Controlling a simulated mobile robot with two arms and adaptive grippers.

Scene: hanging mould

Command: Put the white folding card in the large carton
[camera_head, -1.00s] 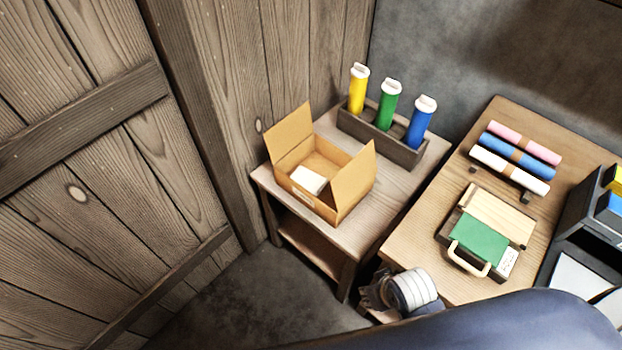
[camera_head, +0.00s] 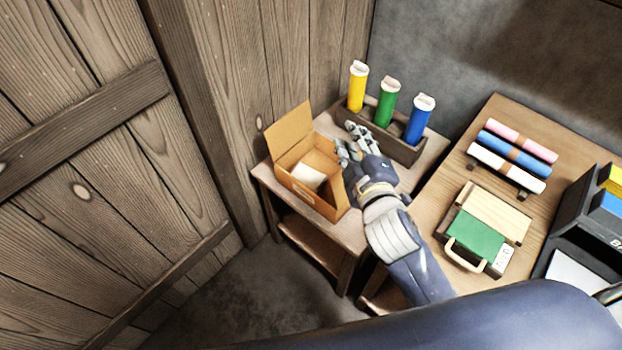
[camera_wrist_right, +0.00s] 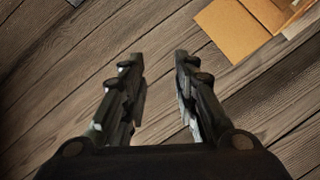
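The open cardboard carton (camera_head: 306,193) stands on the small wooden table at the left, its back flap raised. A white card-like piece (camera_head: 308,177) lies inside it. I cannot tell whether it is folded. My right gripper (camera_head: 347,143) is at the carton's right side, above the table, and hides the carton's right flap. In the right wrist view its two fingers (camera_wrist_right: 157,75) are apart with nothing between them. A brown carton flap (camera_wrist_right: 232,28) shows at the upper right there, beyond the fingertips. My left gripper is not in view.
A wooden rack (camera_head: 400,146) with yellow, green and blue tubes stands behind the gripper. The right table (camera_head: 430,255) holds rolls (camera_head: 513,155), a green-topped case (camera_head: 475,240) and a dark bin (camera_head: 575,222). A wooden wall stands close at left.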

